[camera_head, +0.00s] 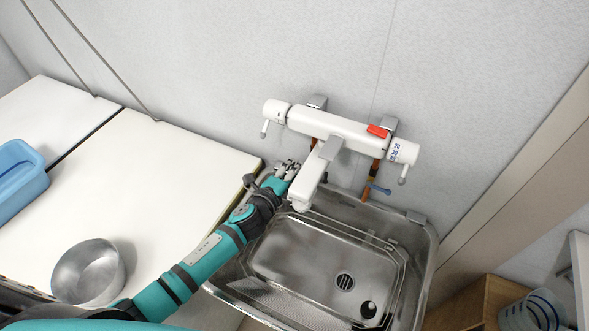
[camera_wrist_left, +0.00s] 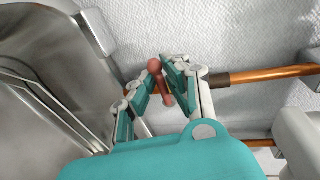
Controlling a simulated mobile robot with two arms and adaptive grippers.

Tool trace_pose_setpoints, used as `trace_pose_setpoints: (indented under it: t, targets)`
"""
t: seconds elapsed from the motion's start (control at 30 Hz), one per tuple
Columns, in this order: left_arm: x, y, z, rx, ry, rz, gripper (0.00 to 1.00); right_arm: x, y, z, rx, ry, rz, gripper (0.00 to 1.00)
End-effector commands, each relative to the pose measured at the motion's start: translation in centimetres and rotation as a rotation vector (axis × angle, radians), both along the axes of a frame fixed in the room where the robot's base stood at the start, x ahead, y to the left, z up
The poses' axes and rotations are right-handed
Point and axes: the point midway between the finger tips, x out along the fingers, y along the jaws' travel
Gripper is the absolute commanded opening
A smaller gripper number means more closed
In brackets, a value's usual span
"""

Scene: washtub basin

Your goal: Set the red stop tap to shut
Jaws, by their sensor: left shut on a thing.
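The red stop tap's handle (camera_wrist_left: 161,84) shows in the left wrist view as a small dull-red bar with a rounded end. It lies between the fingers of my left gripper (camera_wrist_left: 160,88), which is shut on it. The bar appears to lie across the line of the copper pipe (camera_wrist_left: 265,74). In the head view my left gripper (camera_head: 290,168) is left of the white mixer's spout, below the mixer body, near the wall. It hides the red tap there. My right gripper is in neither view.
The white wall mixer (camera_head: 340,128) has a red piece on top and hangs over the steel basin (camera_head: 325,260). A blue tap (camera_head: 380,189) is on the right pipe. A metal bowl (camera_head: 88,272) and a blue tub (camera_head: 18,180) stand on the white counter (camera_head: 150,195) at left.

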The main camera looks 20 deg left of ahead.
Motion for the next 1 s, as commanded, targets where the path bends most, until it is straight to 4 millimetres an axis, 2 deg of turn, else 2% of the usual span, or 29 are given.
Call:
trace_pose_setpoints:
  t: [0.43,0.47,0.63,0.87,1.0]
  targets:
    - [0.0,0.01,0.02,0.009,-0.001,0.0,0.0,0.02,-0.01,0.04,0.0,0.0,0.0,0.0]
    - [0.0,0.01,0.02,0.009,-0.001,0.0,0.12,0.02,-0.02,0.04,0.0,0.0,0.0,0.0]
    - [0.0,0.01,0.03,0.009,-0.001,0.0,0.34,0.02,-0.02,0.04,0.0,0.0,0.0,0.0]
    - [-0.02,0.0,0.02,0.008,-0.001,0.0,0.35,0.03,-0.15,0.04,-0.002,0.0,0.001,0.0]
    - [-0.68,0.21,0.1,0.009,-0.001,0.0,0.35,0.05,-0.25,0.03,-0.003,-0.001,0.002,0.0]
